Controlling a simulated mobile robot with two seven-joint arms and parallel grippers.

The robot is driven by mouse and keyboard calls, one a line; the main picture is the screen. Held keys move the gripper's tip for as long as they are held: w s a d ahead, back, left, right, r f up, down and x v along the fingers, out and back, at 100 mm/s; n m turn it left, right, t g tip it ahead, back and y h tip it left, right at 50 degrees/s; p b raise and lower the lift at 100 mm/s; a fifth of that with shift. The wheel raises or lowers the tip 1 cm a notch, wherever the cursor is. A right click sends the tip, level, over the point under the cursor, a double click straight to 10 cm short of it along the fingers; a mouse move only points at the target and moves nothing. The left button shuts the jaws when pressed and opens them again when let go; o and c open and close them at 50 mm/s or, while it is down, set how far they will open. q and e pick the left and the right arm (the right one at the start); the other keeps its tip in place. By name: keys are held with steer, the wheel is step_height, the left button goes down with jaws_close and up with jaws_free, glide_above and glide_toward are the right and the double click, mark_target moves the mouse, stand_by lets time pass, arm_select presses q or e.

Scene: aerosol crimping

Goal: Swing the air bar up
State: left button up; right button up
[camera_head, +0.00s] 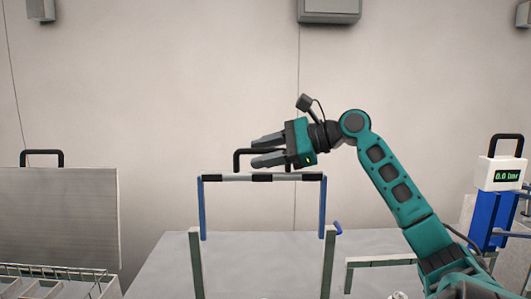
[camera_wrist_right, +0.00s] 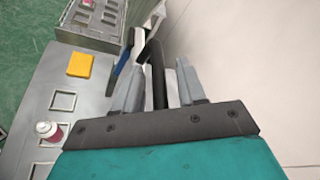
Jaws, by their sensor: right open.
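The air bar (camera_head: 262,177) is a black-and-white striped crossbar carried by two blue arms (camera_head: 202,208). The arms stand upright above pale posts, with the crossbar level at their top. A black handle (camera_head: 240,160) rises from the crossbar. In the right wrist view the black handle (camera_wrist_right: 157,75) lies between the two grey fingers, with a gap on each side. My left gripper is in neither view.
A grey panel (camera_head: 60,215) with a black handle stands at left behind a wire basket (camera_head: 55,272). At right is a blue-and-white unit whose display (camera_head: 507,176) reads 0.0 bar. A yellow block (camera_wrist_right: 81,65) and a red-and-white item (camera_wrist_right: 49,131) are on the bench.

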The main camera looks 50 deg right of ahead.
steer(key=b+v, duration=0.1)
steer(key=v, duration=1.2)
steer(key=shift+a+f, duration=0.1)
steer(key=shift+a, duration=0.1)
